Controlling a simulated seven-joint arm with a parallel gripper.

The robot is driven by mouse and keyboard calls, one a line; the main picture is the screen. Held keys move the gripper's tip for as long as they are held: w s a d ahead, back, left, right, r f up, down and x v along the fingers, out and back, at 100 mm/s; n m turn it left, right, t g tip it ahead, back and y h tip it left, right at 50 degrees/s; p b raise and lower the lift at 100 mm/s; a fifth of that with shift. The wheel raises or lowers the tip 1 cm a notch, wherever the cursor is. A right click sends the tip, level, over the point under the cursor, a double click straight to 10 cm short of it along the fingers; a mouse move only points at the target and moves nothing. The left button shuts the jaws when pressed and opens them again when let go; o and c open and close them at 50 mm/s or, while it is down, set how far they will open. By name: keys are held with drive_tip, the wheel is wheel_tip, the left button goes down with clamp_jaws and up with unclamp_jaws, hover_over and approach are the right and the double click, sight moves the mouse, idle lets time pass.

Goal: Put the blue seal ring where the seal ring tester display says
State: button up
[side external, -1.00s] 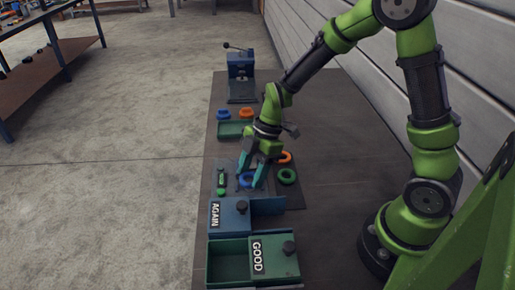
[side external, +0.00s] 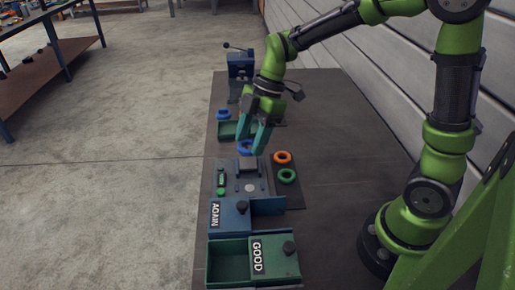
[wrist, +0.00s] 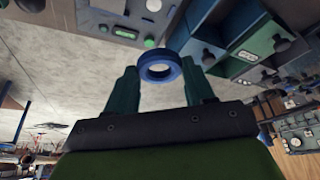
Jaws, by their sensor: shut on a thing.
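My gripper (side external: 254,150) is shut on a blue seal ring (side external: 245,147), holding it above the tester's far end. In the wrist view the ring (wrist: 160,78) sits between the two teal fingertips. The seal ring tester (side external: 257,179) is a grey-blue box with a round pale spot on top, a small green-lit display (side external: 221,180) and a green button (side external: 221,192). The display's wording is too small to read. The blue AGAIN box (side external: 236,218) has its labelled lid over the left part. The green GOOD box (side external: 228,262) is open at left, its labelled lid at right.
An orange ring (side external: 282,157) and a green ring (side external: 287,176) lie on a dark mat right of the tester. The table's right side is clear.

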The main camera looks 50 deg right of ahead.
drive_tip(key=s+a+n, duration=0.1)
drive_tip(key=a, duration=0.2)
drive_tip(key=s+a+f+n+g, duration=0.1)
drive_tip(key=s+a, duration=0.1)
drive_tip(key=a, duration=0.2)
drive_tip(key=s+a+n, duration=0.1)
drive_tip(key=s+a, duration=0.1)
drive_tip(key=a, duration=0.2)
drive_tip(key=shift+a+f+n+g, duration=0.25)
drive_tip(key=shift+n+g, duration=0.05)
drive_tip(key=s+a+f+n, duration=0.2)
drive_tip(key=s+a, duration=0.4)
drive_tip(key=a, duration=0.2)
drive_tip(key=shift+s+g, duration=0.15)
drive_tip(key=shift+g, duration=0.15)
drive_tip(key=shift+f, duration=0.1)
drive_tip(key=shift+f, duration=0.1)
drive_tip(key=shift+f, duration=2)
drive_tip(key=shift+d+f, duration=0.1)
drive_tip(key=shift+f, duration=1.3)
